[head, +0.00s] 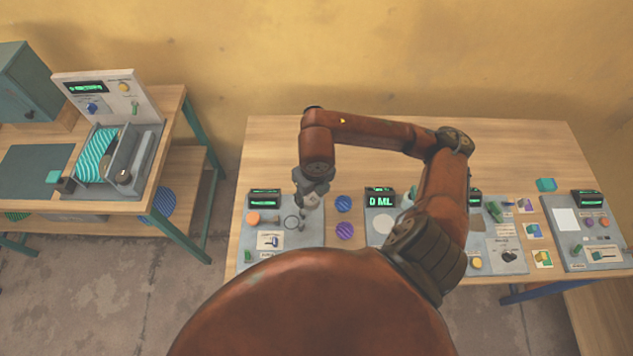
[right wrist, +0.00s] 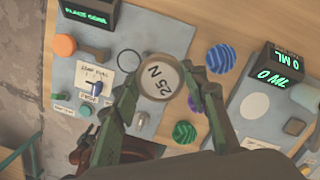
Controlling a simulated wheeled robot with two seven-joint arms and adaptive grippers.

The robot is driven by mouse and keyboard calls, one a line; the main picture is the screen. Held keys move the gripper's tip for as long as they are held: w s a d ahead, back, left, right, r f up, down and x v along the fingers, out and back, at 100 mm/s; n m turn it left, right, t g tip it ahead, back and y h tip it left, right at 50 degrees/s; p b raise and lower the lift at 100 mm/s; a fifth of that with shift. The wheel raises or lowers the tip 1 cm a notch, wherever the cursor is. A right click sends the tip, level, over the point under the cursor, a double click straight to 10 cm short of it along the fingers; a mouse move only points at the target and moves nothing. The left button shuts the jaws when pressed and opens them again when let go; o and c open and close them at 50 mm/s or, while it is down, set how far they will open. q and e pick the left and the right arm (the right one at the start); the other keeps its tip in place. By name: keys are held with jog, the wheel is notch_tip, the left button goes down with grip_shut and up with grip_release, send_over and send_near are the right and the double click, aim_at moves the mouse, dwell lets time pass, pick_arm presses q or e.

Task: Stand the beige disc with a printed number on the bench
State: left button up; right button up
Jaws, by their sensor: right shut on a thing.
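The beige disc (right wrist: 160,80) with the printed mark "25 N" is between the two green fingers of my right gripper (right wrist: 163,88) in the right wrist view. The fingers are shut on its sides. In the head view my right gripper (head: 312,199) hangs over the left console on the long wooden bench (head: 270,140), and the disc shows only as a small pale patch. I cannot tell whether the disc touches the console below it. My left gripper is in neither view.
The left console (right wrist: 65,80) has a lit display, an orange knob and a dark ring outline. Blue (head: 343,203) and purple (head: 345,231) striped discs lie just right of it. A "0 ML" console (head: 380,192) stands further right. The bench's back strip is mostly clear.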

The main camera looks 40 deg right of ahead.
jog(key=w+d+f, duration=0.4)
jog(key=w+d+f+p, duration=0.1)
jog(key=w+d+f, duration=0.3)
jog(key=shift+d+f, duration=0.1)
jog(key=shift+d, duration=0.3)
jog(key=shift+w+d+f, duration=0.15)
jog(key=shift+d+f, duration=0.1)
jog(key=shift+f, duration=0.1)
notch_tip(320, 180, down, 3)
jog(key=shift+w+d+f+p, duration=0.1)
jog(key=shift+f+p, duration=0.05)
jog(key=shift+p, duration=0.2)
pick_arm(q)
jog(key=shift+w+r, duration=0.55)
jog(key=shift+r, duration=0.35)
pick_arm(e)
jog(key=shift+f, duration=0.1)
jog(key=shift+f, duration=0.1)
jog(key=o, duration=1.3)
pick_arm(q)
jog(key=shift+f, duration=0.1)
